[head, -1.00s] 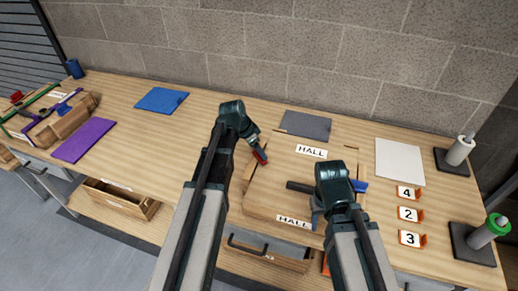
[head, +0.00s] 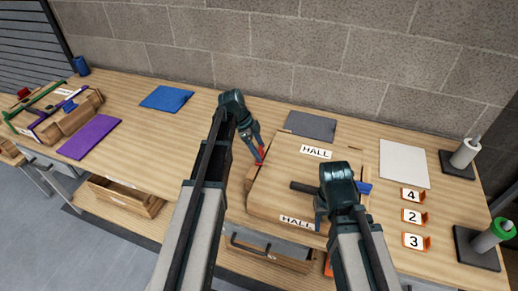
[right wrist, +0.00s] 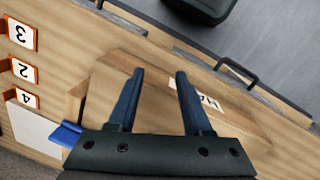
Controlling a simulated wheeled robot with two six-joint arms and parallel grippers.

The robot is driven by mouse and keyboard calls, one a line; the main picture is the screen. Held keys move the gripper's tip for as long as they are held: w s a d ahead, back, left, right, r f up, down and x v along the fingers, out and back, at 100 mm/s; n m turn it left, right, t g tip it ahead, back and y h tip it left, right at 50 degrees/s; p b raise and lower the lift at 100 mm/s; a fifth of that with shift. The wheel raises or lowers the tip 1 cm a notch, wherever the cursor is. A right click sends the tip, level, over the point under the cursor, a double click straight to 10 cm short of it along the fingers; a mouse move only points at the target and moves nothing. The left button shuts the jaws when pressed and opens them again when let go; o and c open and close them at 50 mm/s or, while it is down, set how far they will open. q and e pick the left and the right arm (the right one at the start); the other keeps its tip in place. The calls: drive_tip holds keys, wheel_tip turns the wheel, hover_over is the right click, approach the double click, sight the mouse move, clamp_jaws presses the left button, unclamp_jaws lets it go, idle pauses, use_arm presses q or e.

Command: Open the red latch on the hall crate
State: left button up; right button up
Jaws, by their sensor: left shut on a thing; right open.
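The hall crate (head: 345,165) is a wooden box with HALL labels, standing on the bench in the middle of the head view. Its red latch (head: 260,156) is at its left edge. My left gripper (head: 261,153) is shut on the red latch, and its fingers partly cover it. My right gripper (head: 304,207) is open and empty over the front of the crate. In the right wrist view its two fingers (right wrist: 158,85) are spread above the wooden lid. A blue piece (head: 364,188) is at the crate's right side, and it shows in the right wrist view (right wrist: 65,135).
A grey panel (head: 310,126) lies behind the crate and a white panel (head: 404,168) to its right. Numbered orange tags (head: 412,217) and two bottle stands (head: 478,248) are further right. Purple (head: 89,139) and blue (head: 166,98) panels lie left, with clear bench between.

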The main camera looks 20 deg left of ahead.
idle(0.5)
use_arm(q)
drive_tip(key=o, duration=1.2)
drive_tip(key=shift+o, duration=0.2)
drive_tip(key=w+p+v, duration=0.1)
drive_tip(key=p+v, duration=1.1)
drive_tip(key=v, duration=0.1)
drive_tip(key=shift+s+r+p, duration=0.4)
drive_tip(key=shift+s+r, duration=0.05)
drive_tip(key=shift+a, duration=0.1)
drive_tip(key=shift+f, duration=0.1)
